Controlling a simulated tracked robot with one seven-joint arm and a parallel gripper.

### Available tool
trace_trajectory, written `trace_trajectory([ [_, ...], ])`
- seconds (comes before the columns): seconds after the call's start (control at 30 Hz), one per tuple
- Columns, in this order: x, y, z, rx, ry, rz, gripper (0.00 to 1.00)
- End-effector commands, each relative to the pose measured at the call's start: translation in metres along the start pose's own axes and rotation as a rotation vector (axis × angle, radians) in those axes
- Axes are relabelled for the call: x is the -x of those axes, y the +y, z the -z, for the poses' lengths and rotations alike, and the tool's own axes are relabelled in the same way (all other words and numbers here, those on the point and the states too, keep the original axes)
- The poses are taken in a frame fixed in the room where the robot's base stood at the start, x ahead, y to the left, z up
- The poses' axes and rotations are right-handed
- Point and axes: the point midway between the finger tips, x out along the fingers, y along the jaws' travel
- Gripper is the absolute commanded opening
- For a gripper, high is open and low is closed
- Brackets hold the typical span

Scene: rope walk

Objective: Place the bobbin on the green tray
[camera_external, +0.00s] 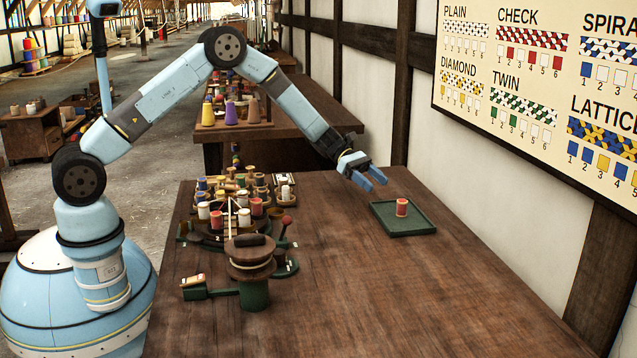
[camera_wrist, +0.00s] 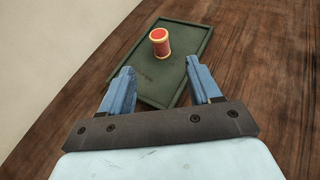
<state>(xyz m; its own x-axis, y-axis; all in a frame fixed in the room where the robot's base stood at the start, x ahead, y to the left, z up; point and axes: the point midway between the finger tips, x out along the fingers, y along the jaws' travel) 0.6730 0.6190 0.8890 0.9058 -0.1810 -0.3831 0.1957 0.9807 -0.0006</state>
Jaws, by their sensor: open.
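A red bobbin with pale yellow rims (camera_external: 402,207) stands upright on the green tray (camera_external: 415,228), which lies on the wooden table against the wall side. In the wrist view the bobbin (camera_wrist: 160,42) stands on the tray (camera_wrist: 190,35), ahead of the fingertips. My gripper (camera_external: 370,183) is open and empty, above the table to the left of the tray and apart from the bobbin. In the wrist view my gripper's two blue fingers (camera_wrist: 160,77) are spread with nothing between them that they touch.
A braiding stand with several coloured bobbins (camera_external: 235,205) and a dark wooden drum (camera_external: 250,262) occupies the table's left part. The front and right of the table (camera_external: 420,300) are clear. A wall with a pattern chart (camera_external: 540,80) rises along the right.

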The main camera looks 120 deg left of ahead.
Motion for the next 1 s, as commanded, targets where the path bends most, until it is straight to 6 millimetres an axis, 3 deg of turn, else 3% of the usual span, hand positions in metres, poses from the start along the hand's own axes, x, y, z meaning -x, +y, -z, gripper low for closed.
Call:
trace_trajectory([
  [0.17,-0.004,-0.008,-0.009,-0.023,0.007,0.015,0.63],
  [0.27,-0.012,-0.029,-0.034,-0.09,0.029,0.056,0.63],
  [0.5,-0.033,-0.125,-0.12,-0.381,0.117,0.222,0.63],
  [0.7,-0.035,-0.215,-0.178,-0.642,0.177,0.362,0.63],
  [1.0,-0.013,-0.347,-0.238,-1.04,0.239,0.553,0.63],
])
